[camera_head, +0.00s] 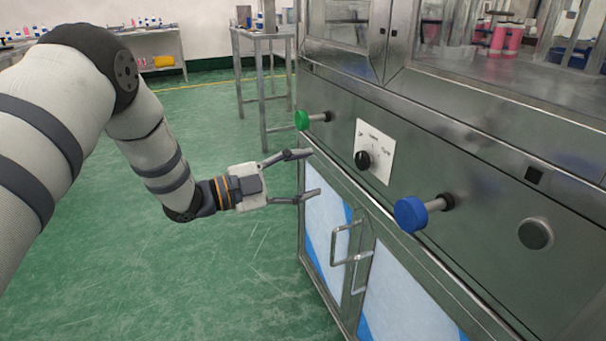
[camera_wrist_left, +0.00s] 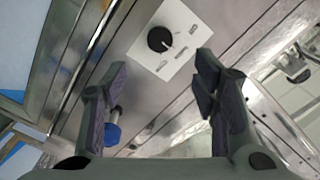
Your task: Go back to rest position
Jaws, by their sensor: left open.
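My left gripper (camera_head: 305,173) is open and empty, held in front of the steel machine panel (camera_head: 460,170). Its fingers point toward the panel, below the green button (camera_head: 302,121) and to the left of the black rotary knob (camera_head: 363,160) on its white label plate. In the left wrist view the open fingers (camera_wrist_left: 165,105) frame the space below the black knob (camera_wrist_left: 160,39), and neither finger holds anything. The blue button (camera_head: 411,214) is to the right in the head view and partly shows beside a finger in the wrist view (camera_wrist_left: 112,134). My right gripper is out of view.
Cabinet doors with a metal handle (camera_head: 350,258) are below the panel. A metal stand (camera_head: 262,75) is behind the gripper, and a table (camera_head: 155,45) is at the back wall. The green floor (camera_head: 200,270) to the left of the machine is clear.

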